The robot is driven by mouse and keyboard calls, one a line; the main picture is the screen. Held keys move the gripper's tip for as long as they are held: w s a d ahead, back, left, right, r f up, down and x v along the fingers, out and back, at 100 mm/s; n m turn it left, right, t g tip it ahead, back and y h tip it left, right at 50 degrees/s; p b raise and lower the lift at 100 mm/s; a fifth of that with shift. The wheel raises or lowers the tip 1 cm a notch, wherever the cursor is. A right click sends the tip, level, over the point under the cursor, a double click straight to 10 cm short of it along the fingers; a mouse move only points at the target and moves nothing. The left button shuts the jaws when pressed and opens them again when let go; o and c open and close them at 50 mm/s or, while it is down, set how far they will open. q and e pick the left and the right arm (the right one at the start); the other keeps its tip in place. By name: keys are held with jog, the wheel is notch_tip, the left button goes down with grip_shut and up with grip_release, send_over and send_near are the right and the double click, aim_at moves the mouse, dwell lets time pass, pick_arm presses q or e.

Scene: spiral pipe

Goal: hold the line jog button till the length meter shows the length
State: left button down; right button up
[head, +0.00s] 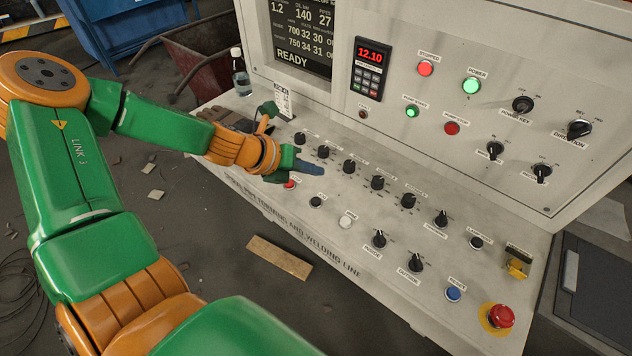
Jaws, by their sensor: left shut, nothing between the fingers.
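The length meter (369,67) is a black box on the upright panel, with red digits reading 12.10 above a small keypad. The desk has a row of push buttons: a red one (289,184), a black one (316,201) and a white one (346,220). Their labels are too small to read surely, so I cannot tell which is the line jog button. My left gripper (312,169) is shut and empty, over the desk between the knob row and the red button. I cannot tell whether its tip touches anything. My right gripper is not in view.
Several black knobs (377,182) stand along the desk. A blue button (453,294) and a red emergency stop (499,316) are at the lower right. A job card (283,102) and a bottle (241,75) stand at the left end. The screen (304,32) reads READY.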

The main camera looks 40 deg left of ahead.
aim_at(316, 201)
pick_arm(q)
notch_tip(316, 201, down, 8)
jog(key=b, duration=0.6)
jog(key=shift+b, duration=0.4)
dwell(1.2)
jog(key=shift+f+b, duration=0.35)
jog(key=shift+b, duration=0.1)
jog(key=shift+f+b, duration=0.35)
jog(key=shift+f, duration=0.05)
dwell(4.6)
